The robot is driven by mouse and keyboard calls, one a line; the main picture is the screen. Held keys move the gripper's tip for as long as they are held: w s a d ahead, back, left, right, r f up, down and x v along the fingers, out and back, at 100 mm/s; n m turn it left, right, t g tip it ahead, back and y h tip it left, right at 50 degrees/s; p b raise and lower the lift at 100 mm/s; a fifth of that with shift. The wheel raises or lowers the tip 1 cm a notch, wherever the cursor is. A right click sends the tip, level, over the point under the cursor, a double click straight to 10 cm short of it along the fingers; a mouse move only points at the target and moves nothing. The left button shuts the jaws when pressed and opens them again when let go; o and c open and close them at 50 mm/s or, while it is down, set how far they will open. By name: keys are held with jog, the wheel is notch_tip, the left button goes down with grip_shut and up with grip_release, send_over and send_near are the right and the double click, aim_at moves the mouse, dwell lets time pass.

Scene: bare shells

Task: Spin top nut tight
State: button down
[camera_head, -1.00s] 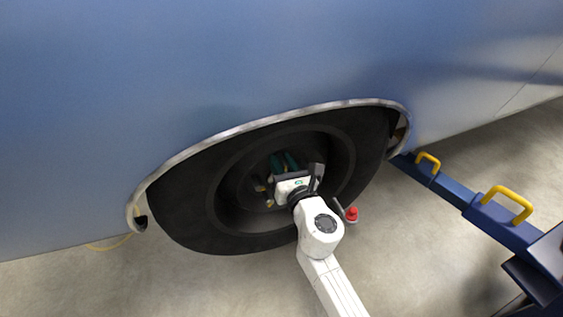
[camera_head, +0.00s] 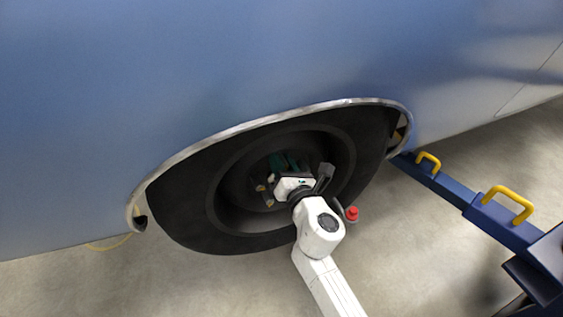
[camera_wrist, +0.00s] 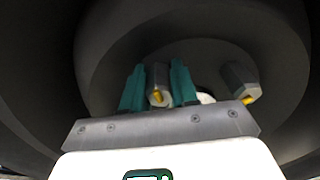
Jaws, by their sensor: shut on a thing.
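The top nut (camera_wrist: 160,77), a grey hex piece with a yellow mark at its near end, sits between the two teal fingers of my gripper (camera_wrist: 159,90) in the wrist view. The fingers are shut on it, one at each side. In the head view my gripper (camera_head: 286,163) reaches into the dark wheel hub (camera_head: 238,185), and its fingers and body hide the top nut. A second grey nut (camera_wrist: 239,80) with a yellow mark stands apart to the right in the wrist view. Other nuts (camera_head: 270,203) show left of my gripper in the head view.
The black tyre (camera_head: 185,200) sits under a metal-edged arch (camera_head: 240,128) in the blue body panel (camera_head: 250,60). A blue lift arm (camera_head: 455,195) with yellow handles lies at the right. A red-topped object (camera_head: 352,213) is beside my wrist. Grey floor is clear at lower left.

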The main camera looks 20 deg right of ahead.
jog(key=m, duration=0.4)
jog(key=shift+m, duration=0.4)
jog(key=m+b, duration=0.1)
jog(key=m, duration=0.3)
jog(key=shift+f+m, duration=0.1)
jog(key=shift+m, duration=0.2)
jog(key=m+b, duration=0.1)
jog(key=m, duration=0.2)
jog(key=shift+m, duration=0.3)
jog(key=m+b, duration=0.2)
jog(key=m, duration=0.2)
jog(key=shift+f, duration=0.1)
jog(key=m+b, duration=0.2)
jog(key=m, duration=0.2)
jog(key=m+b, duration=0.2)
jog(key=m, duration=0.1)
jog(key=shift+f+m, duration=0.1)
jog(key=shift+m, duration=0.3)
jog(key=m+b, duration=0.2)
jog(key=m, duration=0.1)
jog(key=shift+m+b, duration=1)
jog(key=shift+m, duration=1.2)
